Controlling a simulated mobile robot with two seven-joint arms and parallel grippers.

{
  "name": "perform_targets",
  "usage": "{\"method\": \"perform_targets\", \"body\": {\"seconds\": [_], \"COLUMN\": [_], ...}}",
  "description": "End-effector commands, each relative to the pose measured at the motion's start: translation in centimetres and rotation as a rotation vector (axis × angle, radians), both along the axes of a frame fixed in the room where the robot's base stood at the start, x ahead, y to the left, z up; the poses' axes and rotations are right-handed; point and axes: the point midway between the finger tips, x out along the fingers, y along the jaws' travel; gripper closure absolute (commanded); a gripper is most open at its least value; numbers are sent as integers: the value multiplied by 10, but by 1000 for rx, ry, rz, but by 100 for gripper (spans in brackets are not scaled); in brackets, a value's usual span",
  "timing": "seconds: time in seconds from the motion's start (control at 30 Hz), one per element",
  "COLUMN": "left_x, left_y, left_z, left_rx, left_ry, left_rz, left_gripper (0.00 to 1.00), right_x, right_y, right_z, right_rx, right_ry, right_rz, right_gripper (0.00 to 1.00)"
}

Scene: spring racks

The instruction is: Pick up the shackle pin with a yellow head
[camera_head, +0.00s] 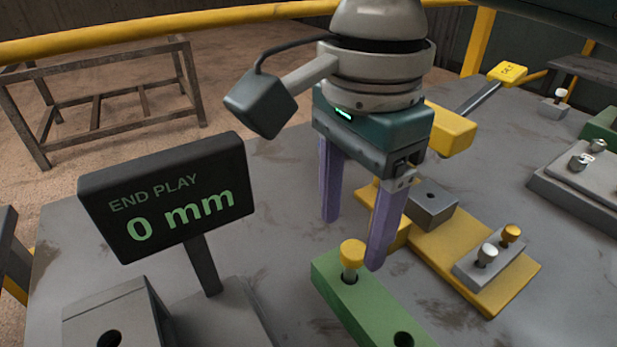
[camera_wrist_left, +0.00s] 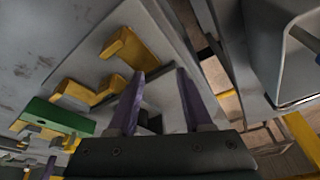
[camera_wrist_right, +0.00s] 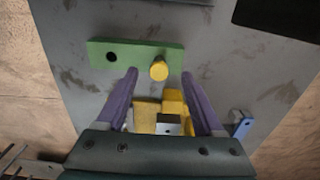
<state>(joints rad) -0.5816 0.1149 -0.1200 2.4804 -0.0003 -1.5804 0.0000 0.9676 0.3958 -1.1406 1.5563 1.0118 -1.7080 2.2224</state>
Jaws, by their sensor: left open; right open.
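A shackle pin with a yellow head (camera_head: 352,254) stands upright in a hole of a green block (camera_head: 345,290) in the head view. The same yellow head (camera_wrist_right: 159,69) shows from above in the right wrist view. My right gripper (camera_head: 352,244) is open and points down over the table. In the right wrist view, the head appears between its purple fingertips (camera_wrist_right: 160,73), with a visible gap on both sides. My left gripper (camera_wrist_left: 160,73) is open and empty in the left wrist view. It is not seen in the head view.
A yellow fixture (camera_head: 430,243) right of the green block (camera_wrist_right: 190,58) carries a grey block with a silver-headed pin (camera_head: 487,255) and an orange-yellow-headed pin (camera_head: 511,233). An END PLAY display (camera_head: 170,200) reading 0 mm stands at left. Another grey rack (camera_head: 580,200) is at far right.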

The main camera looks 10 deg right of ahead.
Motion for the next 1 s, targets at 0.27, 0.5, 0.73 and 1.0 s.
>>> {"method": "perform_targets", "body": {"seconds": [0.27,0.5,0.73,1.0], "left_x": [0,0,0,0], "left_y": [2,2,2,1], "left_z": [-9,-9,-9,-9], "left_rx": [8,9,8,5], "left_ry": [0,0,-1,-2], "left_rz": [-5,-5,-6,-4], "left_gripper": [50,50,50,50], "right_x": [0,0,0,0], "right_y": [-7,-7,-6,-6], "right_z": [-42,-51,-50,-50], "right_rx": [-3,-2,-1,-1], "right_ry": [1,-1,0,0], "right_rz": [0,2,2,2], "right_gripper": [31,31,45,76]}}
